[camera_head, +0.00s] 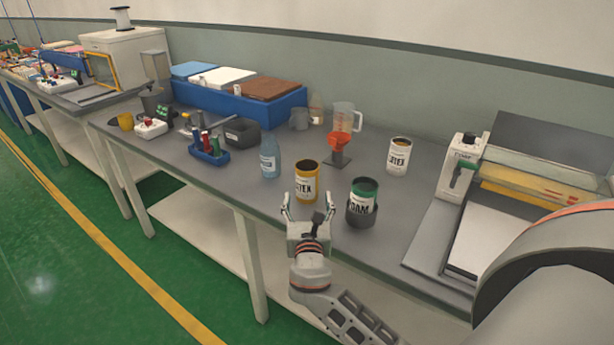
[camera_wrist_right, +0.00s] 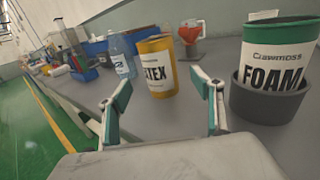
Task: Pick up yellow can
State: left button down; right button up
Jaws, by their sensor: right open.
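The yellow can (camera_head: 306,186) stands upright near the front edge of the grey table, with an open dark top and a white label. My right gripper (camera_head: 309,202) is open and empty in front of it at the table's edge. In the right wrist view the yellow can (camera_wrist_right: 157,68) is ahead, roughly between the two spread fingers (camera_wrist_right: 165,105), with a gap short of it. The fingers do not touch it. My left gripper is not in view.
A green foam can (camera_head: 364,192) sits in a dark grey holder (camera_head: 361,214) right of the yellow can. A blue bottle (camera_head: 270,158) stands to its left. Behind are a red funnel on a stand (camera_head: 340,146) and a white can (camera_head: 399,156). A machine (camera_head: 482,225) fills the right.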

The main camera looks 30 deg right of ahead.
aim_at(307, 188)
jog(key=x, duration=0.7)
jog(key=shift+w+f, duration=0.1)
jog(key=shift+w, duration=0.15)
jog(key=c, duration=1.4)
